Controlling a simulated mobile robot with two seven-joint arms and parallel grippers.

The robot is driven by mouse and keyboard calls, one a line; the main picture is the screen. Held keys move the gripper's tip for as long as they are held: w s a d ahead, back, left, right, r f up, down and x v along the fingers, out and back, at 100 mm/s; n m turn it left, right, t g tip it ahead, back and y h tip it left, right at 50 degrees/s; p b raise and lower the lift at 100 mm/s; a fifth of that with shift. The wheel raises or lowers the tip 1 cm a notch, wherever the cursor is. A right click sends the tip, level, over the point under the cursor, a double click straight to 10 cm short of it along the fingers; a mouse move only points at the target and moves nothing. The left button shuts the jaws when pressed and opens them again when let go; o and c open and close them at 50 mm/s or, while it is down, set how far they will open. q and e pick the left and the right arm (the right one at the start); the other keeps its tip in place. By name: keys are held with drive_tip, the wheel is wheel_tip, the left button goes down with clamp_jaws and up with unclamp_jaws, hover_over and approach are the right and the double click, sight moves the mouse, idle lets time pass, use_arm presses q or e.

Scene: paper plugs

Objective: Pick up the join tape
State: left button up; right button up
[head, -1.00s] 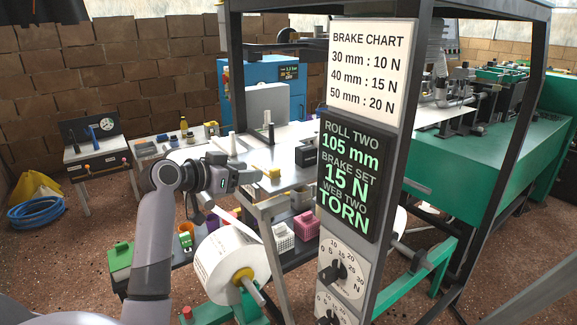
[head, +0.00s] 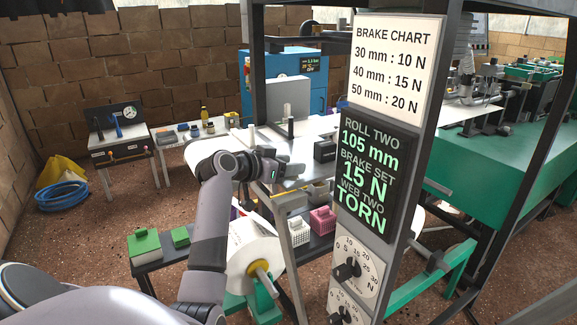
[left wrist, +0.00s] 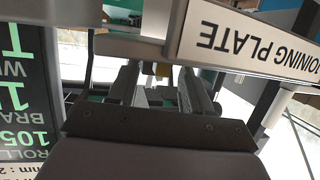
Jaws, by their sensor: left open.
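My left gripper (head: 288,171) is open over the edge of the pale work table in the head view. In the head view my gripper and wrist cover that spot. No contact with the fingers shows. My right gripper is not in view.
A plate labelled JOINING PLATE (left wrist: 250,45) lies close to the fingers. A black box (head: 325,151) stands right of the gripper. The post with the brake display (head: 362,180) is to the right. A paper roll (head: 250,245) hangs below my arm.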

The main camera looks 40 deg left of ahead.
use_arm(q)
clamp_jaws()
wheel_tip(320, 180, up, 20)
drive_tip(key=p, duration=0.1)
idle(0.7)
